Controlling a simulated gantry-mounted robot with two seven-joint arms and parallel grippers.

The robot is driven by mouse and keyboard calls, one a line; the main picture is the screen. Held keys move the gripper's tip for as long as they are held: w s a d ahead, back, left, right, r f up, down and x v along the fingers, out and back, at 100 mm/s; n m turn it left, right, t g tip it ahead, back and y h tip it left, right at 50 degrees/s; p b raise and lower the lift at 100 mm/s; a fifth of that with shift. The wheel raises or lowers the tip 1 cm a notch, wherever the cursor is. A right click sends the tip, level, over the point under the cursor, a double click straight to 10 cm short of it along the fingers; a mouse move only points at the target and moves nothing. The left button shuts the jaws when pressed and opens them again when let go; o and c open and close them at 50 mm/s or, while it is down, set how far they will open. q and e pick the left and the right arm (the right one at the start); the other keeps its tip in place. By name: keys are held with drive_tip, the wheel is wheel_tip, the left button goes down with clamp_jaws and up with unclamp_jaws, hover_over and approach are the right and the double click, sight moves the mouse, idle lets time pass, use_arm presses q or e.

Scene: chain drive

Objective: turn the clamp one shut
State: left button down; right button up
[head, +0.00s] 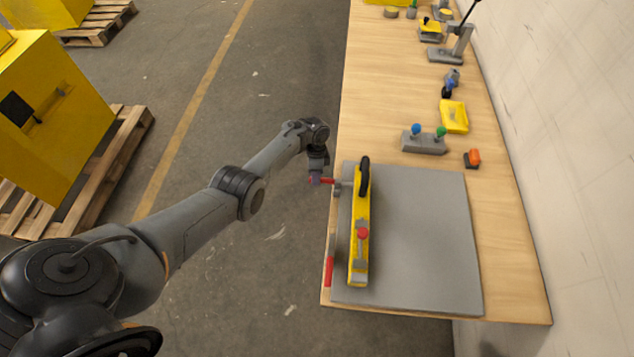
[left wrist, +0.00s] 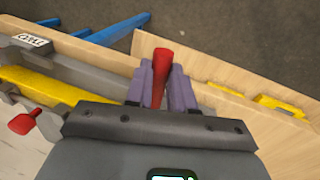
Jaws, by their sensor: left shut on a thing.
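A red clamp handle (head: 328,181) points out over the left edge of the grey plate (head: 425,225), near a yellow bar (head: 360,240) with a black wheel (head: 364,176). My left gripper (head: 316,180) is at its outer end. In the left wrist view the red handle (left wrist: 161,68) lies between the purple fingers of my left gripper (left wrist: 162,88), which are shut on it. A second red handle (head: 329,271) lies along the table's left edge. I cannot read which clamp is number one. My right gripper is out of view.
The wooden table (head: 400,105) runs along a white wall. Behind the plate stand a grey block (head: 423,144) with blue and green knobs, a yellow tray (head: 454,117) and an orange part (head: 473,158). The right part of the plate is bare. Open floor lies left of the table.

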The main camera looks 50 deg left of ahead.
use_arm(q)
drive_tip(key=shift+w+a+m+b, duration=0.25)
drive_tip(key=shift+w+m+b, duration=0.1)
drive_tip(key=shift+m+b, duration=0.2)
drive_tip(key=c, duration=1)
unclamp_jaws()
drive_tip(key=r+p, duration=0.1)
drive_tip(key=r, duration=0.2)
drive_tip(key=w+a+r+p, duration=0.1)
drive_tip(key=r, duration=0.3)
drive_tip(key=r+p, duration=0.1)
drive_tip(key=r, duration=0.2)
drive_tip(key=shift+w+a+r+p, duration=0.15)
drive_tip(key=shift+w+r+p, duration=0.15)
drive_tip(key=shift+w, duration=0.05)
